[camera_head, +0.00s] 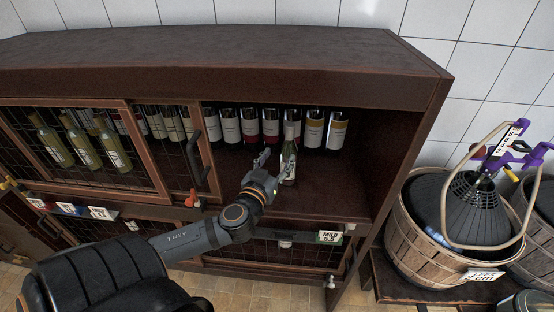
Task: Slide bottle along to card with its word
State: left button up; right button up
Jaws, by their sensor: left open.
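A bottle (289,158) with a pale label stands upright on the cabinet shelf, in front of the back row. My left gripper (272,166) is open just left of the bottle, its fingers near or at the bottle's side; I cannot tell whether they touch. A card reading MILD 5.5 (329,237) is on the shelf's front edge, right of the bottle. My right gripper is not in view.
Several dark bottles (250,127) line the shelf's back. A mesh sliding door (170,150) with a dark handle covers the left part, with several green bottles behind it. The shelf right of the bottle is clear up to the side wall. A basketed demijohn (470,215) stands at right.

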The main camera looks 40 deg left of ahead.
aim_at(288, 140)
pick_arm(q)
jog(key=p+x, duration=0.1)
jog(key=x, duration=0.8)
jog(key=shift+r+p, duration=0.2)
jog(key=shift+p, duration=0.2)
jog(key=shift+w+a+f, duration=0.2)
jog(key=shift+w+a, duration=0.05)
jog(key=shift+w, duration=0.4)
grip_shut()
jog(key=shift+r, duration=0.1)
